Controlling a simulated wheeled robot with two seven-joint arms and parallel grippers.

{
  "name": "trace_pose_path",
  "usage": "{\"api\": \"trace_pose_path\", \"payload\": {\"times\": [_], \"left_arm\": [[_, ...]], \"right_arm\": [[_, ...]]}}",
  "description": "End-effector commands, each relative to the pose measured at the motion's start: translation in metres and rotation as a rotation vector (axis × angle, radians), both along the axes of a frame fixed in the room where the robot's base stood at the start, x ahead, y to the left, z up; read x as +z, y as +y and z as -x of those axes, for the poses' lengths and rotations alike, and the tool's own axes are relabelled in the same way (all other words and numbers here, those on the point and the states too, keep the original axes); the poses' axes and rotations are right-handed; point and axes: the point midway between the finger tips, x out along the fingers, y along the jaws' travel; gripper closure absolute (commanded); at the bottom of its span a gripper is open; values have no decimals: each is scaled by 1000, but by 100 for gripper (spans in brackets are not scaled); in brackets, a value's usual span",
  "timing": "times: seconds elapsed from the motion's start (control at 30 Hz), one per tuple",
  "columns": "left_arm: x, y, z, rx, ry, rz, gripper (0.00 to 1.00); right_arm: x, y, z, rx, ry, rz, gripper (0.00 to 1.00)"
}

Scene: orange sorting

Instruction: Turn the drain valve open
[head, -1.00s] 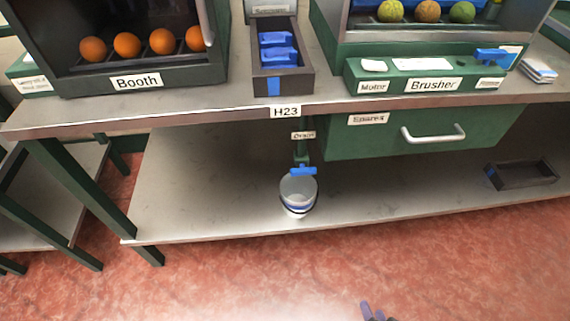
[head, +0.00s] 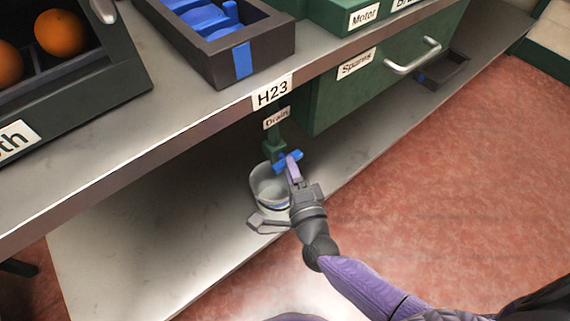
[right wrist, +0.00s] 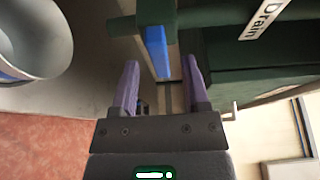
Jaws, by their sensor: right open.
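The drain valve's blue handle (head: 283,163) sits on a green pipe (head: 274,147) under the table edge, below the "Drain" label (head: 277,118). My left gripper is not in view.
The green Spares drawer (head: 340,90) is right of the pipe. A dark tray (head: 445,70) lies farther right on the shelf.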

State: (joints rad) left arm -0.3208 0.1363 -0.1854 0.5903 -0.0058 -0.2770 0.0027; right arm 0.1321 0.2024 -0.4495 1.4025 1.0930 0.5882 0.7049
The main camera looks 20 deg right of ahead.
Motion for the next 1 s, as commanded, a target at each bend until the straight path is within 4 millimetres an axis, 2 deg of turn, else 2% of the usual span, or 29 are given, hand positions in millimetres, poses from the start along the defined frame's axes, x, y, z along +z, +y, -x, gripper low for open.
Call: {"api": "trace_pose_path", "payload": {"times": [0.17,0.4,0.47,0.6,0.7,1.0], "left_arm": [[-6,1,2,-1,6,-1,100],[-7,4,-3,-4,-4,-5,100],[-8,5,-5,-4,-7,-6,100],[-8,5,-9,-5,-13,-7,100],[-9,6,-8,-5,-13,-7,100],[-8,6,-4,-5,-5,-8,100]], "right_arm": [[-2,-1,-20,0,1,2,41],[0,-1,-21,0,1,3,41],[0,-1,-21,0,1,3,52],[0,-1,-21,0,1,3,81],[0,-1,-21,0,1,3,100],[-1,-1,-21,0,0,8,100]]}}
